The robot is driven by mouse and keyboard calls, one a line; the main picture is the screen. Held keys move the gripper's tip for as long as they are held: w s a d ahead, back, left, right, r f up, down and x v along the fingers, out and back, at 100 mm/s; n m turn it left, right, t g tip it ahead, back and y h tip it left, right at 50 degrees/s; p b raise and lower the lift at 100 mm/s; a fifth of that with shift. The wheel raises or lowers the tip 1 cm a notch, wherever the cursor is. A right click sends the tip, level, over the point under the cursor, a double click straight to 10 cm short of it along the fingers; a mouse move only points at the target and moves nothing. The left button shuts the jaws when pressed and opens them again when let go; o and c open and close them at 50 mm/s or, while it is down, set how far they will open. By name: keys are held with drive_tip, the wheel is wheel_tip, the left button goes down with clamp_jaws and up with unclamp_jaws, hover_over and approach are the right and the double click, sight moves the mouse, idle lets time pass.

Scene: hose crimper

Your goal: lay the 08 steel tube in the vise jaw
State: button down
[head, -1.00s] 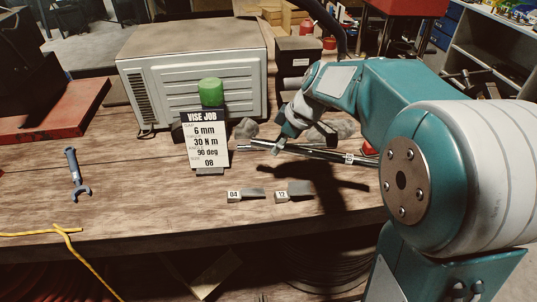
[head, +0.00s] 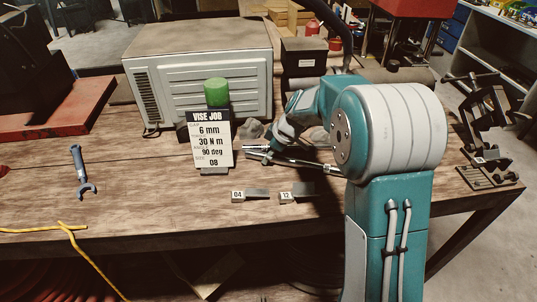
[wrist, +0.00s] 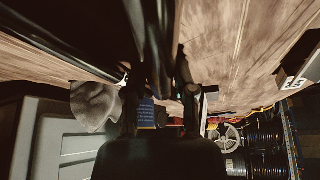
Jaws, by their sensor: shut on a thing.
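My gripper (head: 262,152) is shut on a long shiny steel tube (head: 300,162) near the tube's left end. The tube slopes slightly down to the right, and its right end is hidden behind my arm. A pale tag (head: 327,168) sits on it, too small to read. A black metal fixture that looks like the vise (head: 487,112) stands at the table's right end, apart from the tube, with a small pale label on its base. In the wrist view my dark fingers (wrist: 160,100) fill the middle, and the grip itself is hard to make out.
A VISE JOB card (head: 211,140) reads 6 mm, 30 N m, 90 deg, size 08. Blocks tagged 04 (head: 250,195) and 12 (head: 297,192) lie in front. A grey machine (head: 205,80) stands behind. A blue wrench (head: 80,170) lies left.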

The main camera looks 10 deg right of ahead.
sight(287, 158)
drive_tip(key=shift+c, duration=2.2)
unclamp_jaws()
drive_tip(key=v, duration=1.2)
drive_tip(key=s+r+m+t+h, duration=0.1)
drive_tip(key=s+r+m, duration=0.2)
drive_tip(key=s, duration=0.4)
drive_tip(key=s+r+m+h, duration=0.1)
drive_tip(key=s+r+m, duration=0.2)
drive_tip(key=s, duration=0.3)
drive_tip(key=s+d+f+m+t+h, duration=0.1)
drive_tip(key=s+m, duration=0.2)
drive_tip(key=s, duration=0.5)
drive_tip(key=s+d+f+m+t+h, duration=0.1)
drive_tip(key=s+m, duration=0.3)
drive_tip(key=s, duration=0.4)
drive_tip(key=shift+d+f+t+h, duration=0.3)
drive_tip(key=shift+d+f+h, duration=0.05)
drive_tip(key=shift+d+h, duration=0.05)
drive_tip(key=shift+w, duration=0.1)
